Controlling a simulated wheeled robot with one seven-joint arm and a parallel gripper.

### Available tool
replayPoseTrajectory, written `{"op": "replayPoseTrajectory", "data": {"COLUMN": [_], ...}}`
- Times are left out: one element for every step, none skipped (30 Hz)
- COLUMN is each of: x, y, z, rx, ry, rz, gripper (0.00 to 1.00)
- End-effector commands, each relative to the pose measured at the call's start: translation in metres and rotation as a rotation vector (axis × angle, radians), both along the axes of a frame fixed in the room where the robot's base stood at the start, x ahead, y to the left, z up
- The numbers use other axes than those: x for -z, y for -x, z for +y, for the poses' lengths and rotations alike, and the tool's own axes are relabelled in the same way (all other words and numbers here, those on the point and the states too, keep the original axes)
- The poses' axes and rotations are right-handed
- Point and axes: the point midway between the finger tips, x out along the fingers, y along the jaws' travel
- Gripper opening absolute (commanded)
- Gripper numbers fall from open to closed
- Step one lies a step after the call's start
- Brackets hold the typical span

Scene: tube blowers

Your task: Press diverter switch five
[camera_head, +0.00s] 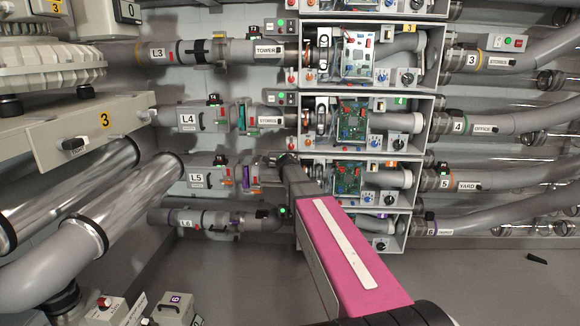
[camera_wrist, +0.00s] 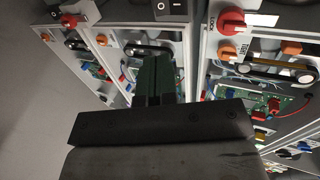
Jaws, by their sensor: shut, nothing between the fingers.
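The row five line carries an L5 label (camera_head: 197,178) at left and a "5 YARD" pipe (camera_head: 460,183) at right. My gripper (camera_head: 284,161) is shut and empty at the left edge of the row five open box (camera_head: 348,181). It hides the spot where rows three and four have small switch plates. In the wrist view, my shut dark fingers (camera_wrist: 156,80) point at the cabinet fronts. A black rocker switch (camera_wrist: 172,10) on a grey plate lies just beyond the fingertips. I cannot tell whether they touch, nor read its number.
Red knobs (camera_wrist: 231,21) and orange knobs (camera_wrist: 228,53) stick out close to the fingers. The row four box (camera_head: 366,92) is directly above. Large pipes (camera_head: 75,235) fill the left. The floor (camera_head: 235,285) is clear below the row six pipe.

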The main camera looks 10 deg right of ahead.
Motion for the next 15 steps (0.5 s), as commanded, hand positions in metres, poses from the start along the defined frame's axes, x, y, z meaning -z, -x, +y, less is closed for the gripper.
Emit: {"op": "replayPoseTrajectory", "data": {"x": [0.002, 0.003, 0.005, 0.007, 0.008, 0.011, 0.013, 0.015, 0.018, 0.02, 0.022, 0.025, 0.028, 0.03, 0.033], "y": [-0.006, -0.009, -0.014, -0.018, -0.022, -0.028, -0.033, -0.037, -0.044, -0.049, -0.054, -0.061, -0.066, -0.071, -0.078], "z": [-0.001, -0.002, -0.003, -0.004, -0.005, -0.007, -0.008, -0.009, -0.011, -0.012, -0.014, -0.016, -0.017, -0.018, -0.02], "rx": [0.0, 0.0, 0.0, 0.0, 0.0, 0.0, 0.001, 0.001, 0.001, 0.001, 0.001, 0.001, 0.001, 0.001, 0.001], "ry": [0.0, 0.0, 0.0, 0.0, 0.0, 0.0, 0.0, 0.0, 0.0, 0.0, 0.0, 0.0, 0.0, 0.0, 0.0], "rz": [0.0, 0.0, 0.0, 0.0, 0.0, 0.0, 0.0, 0.0, 0.001, 0.001, 0.001, 0.001, 0.001, 0.001, 0.0], "gripper": [0.0, 0.0, 0.0, 0.0, 0.0, 0.0, 0.0, 0.0, 0.0, 0.0, 0.0, 0.0, 0.0, 0.0, 0.0]}}
